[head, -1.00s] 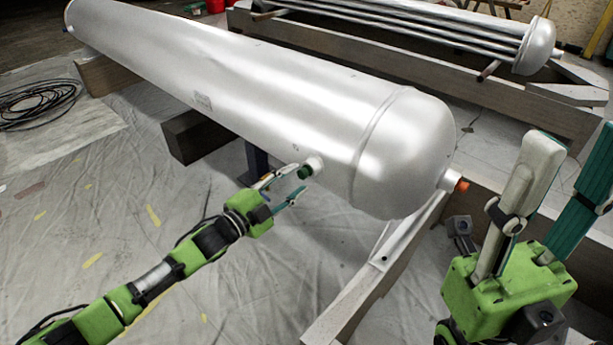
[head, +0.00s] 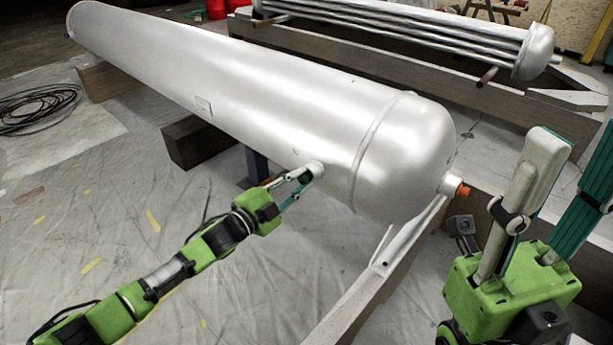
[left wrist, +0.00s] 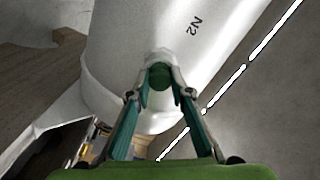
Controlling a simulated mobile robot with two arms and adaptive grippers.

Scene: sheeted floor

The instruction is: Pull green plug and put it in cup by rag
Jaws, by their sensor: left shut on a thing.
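The green plug (left wrist: 160,77) sits in the end of a short nozzle on the side of the silver tank (head: 270,95). My left gripper (head: 308,173) is shut on the plug, with one finger on either side of it; it also shows in the left wrist view (left wrist: 160,84). In the head view the fingers largely hide the plug. My right gripper (head: 577,135) is open and empty at the lower right, its fingers pointing up. No cup or rag shows in either view.
An orange plug (head: 462,189) sits in the nozzle at the tank's rounded end. Wooden beams (head: 200,143) carry the tank. A second rack with metal tubes (head: 400,35) stands behind. A coiled black cable (head: 38,105) lies at the left. The sheeted floor (head: 120,210) in front is mostly clear.

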